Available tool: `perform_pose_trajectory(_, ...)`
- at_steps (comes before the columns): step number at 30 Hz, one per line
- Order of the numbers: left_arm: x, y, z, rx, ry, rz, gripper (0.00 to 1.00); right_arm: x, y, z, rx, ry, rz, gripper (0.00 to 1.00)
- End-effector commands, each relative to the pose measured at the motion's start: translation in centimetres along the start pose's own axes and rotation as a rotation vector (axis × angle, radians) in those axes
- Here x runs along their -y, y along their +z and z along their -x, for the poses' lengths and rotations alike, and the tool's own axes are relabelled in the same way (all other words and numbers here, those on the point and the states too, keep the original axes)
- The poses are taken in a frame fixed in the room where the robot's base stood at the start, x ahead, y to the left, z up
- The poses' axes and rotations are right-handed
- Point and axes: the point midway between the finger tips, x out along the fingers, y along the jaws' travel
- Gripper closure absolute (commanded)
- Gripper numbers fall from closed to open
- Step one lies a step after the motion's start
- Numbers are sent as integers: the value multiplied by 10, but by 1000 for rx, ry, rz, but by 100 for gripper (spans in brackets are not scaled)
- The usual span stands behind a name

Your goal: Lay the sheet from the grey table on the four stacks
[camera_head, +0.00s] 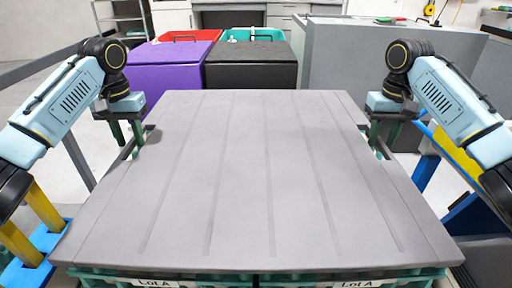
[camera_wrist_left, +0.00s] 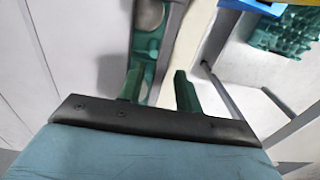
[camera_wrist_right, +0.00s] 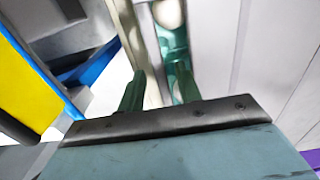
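The large flat grey sheet (camera_head: 255,170) spans the middle of the head view, with faint lines along it and a slot near each side edge. Teal egg trays (camera_head: 215,278) with "Lot A" labels show under its near edge. The stacks are mostly hidden, so I cannot tell how fully it rests on them. My left gripper (camera_head: 128,135) points down at the sheet's left slot. My right gripper (camera_head: 384,135) points down at its right slot. In both wrist views, the left fingers (camera_wrist_left: 158,88) and right fingers (camera_wrist_right: 160,90) stand apart beside the slots, where green tray shows.
A purple-lidded bin (camera_head: 170,62) and a black-lidded bin (camera_head: 252,65) stand behind the sheet. A grey counter-like block (camera_head: 345,60) stands at the back right. Blue and yellow frame parts (camera_head: 428,165) are close by my right arm.

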Motion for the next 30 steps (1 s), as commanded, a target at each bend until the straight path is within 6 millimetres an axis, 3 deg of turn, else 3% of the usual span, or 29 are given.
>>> perform_pose_trajectory(21,0,0,103,-2,-1,2,66,0,0,0,0,0,1,66)
perform_pose_trajectory(30,0,0,120,0,0,0,66,0,0,3,-1,-1,1,66)
